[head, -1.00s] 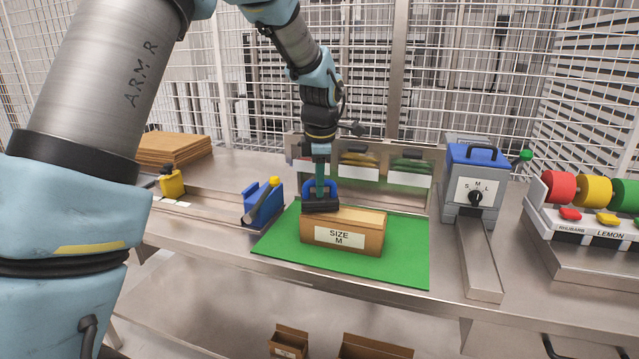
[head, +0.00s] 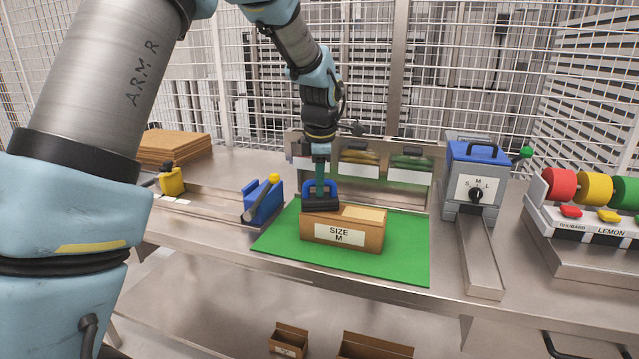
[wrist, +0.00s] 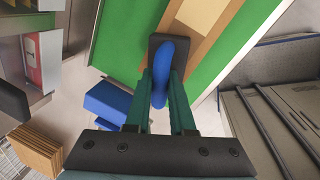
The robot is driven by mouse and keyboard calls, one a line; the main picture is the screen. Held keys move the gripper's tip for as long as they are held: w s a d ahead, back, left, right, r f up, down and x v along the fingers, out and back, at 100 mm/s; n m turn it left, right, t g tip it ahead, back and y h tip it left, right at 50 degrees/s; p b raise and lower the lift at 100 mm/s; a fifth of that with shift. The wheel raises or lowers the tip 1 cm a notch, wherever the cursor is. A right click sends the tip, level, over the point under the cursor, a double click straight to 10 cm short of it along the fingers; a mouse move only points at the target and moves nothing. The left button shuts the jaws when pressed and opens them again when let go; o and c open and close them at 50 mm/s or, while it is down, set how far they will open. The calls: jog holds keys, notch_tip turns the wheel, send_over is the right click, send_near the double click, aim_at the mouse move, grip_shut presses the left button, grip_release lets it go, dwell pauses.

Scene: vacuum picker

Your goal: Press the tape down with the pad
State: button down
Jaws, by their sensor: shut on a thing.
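The pad is a dark block (head: 320,204) with a blue handle (head: 333,187). My gripper (head: 320,186) is shut on the handle from above; the wrist view shows its green fingers on both sides of the blue handle (wrist: 172,60). The pad rests on, or just over, the left end of the top of a closed cardboard box (head: 365,235) labelled "SIZE M". A paler tan strip, likely the tape (wrist: 203,12), runs along the box top in the wrist view. Its part under the pad is hidden.
The box stands on a green mat (head: 405,258). A blue tape dispenser (head: 264,203) is left of it, a grey machine with a blue top (head: 475,185) right. Bins (head: 385,168) stand behind. Flat cardboard (head: 175,148) lies at the back left.

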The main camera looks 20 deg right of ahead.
jog(key=shift+r, duration=0.1)
jog(key=shift+r+p, duration=1.5)
jog(key=shift+r, duration=0.75)
